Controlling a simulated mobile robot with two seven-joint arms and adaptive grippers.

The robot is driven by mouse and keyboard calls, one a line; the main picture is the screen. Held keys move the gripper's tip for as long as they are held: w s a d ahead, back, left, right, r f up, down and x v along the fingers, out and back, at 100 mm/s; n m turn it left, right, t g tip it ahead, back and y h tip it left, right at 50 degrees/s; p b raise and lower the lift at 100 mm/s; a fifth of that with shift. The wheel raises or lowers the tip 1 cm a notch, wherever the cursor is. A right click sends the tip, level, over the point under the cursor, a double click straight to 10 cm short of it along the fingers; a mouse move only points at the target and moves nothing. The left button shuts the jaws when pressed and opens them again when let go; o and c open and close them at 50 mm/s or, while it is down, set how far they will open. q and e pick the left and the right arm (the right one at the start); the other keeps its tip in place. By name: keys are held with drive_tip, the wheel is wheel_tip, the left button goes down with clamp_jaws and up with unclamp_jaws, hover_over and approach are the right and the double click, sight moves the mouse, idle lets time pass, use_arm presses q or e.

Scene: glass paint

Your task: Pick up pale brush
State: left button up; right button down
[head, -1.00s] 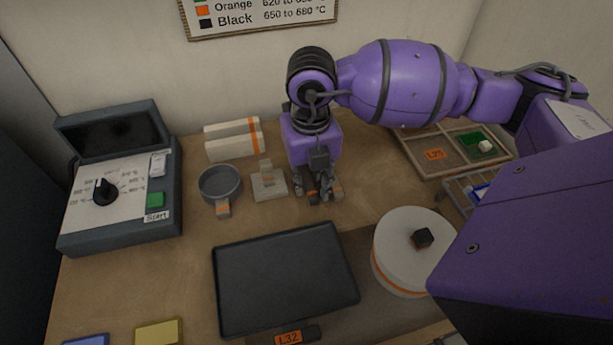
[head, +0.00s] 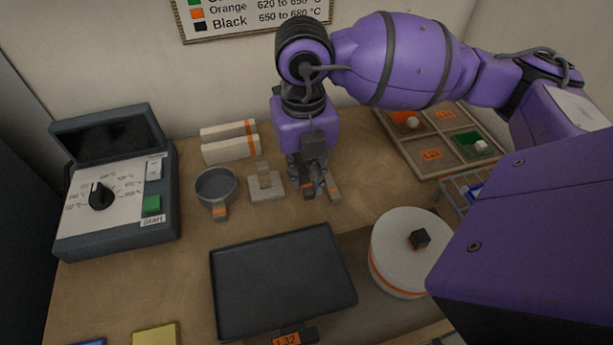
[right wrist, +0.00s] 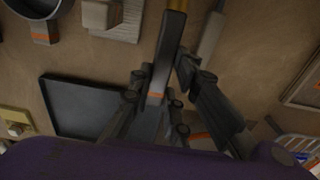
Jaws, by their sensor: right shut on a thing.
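My right gripper (head: 309,184) points down behind the black tray, at the right of the pale stand. In the right wrist view its fingers are shut on a slim dark grey handle (right wrist: 156,92) with an orange band and a tan upper end. This looks like a brush. A paler slim handle (right wrist: 211,36) shows just right of it, outside the fingers; its small orange-marked end shows in the head view (head: 333,189). I cannot tell for sure which is the pale brush. The fingers hide much of both. My left gripper is not in view.
A grey cup with a handle (head: 216,187) and a pale stand (head: 267,187) stand at the left. The black tray (head: 283,285) and a round white turntable (head: 402,270) lie in front. A sectioned tray (head: 432,155) is at right, a kiln-like box (head: 110,205) at far left.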

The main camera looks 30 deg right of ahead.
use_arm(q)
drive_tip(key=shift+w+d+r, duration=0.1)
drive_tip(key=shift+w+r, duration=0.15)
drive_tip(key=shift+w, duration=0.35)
use_arm(e)
drive_tip(key=s+a+r, duration=0.8)
drive_tip(key=shift+s+a, duration=0.2)
drive_tip(key=shift+a, duration=0.2)
drive_tip(key=c, duration=2.2)
unclamp_jaws()
clamp_jaws()
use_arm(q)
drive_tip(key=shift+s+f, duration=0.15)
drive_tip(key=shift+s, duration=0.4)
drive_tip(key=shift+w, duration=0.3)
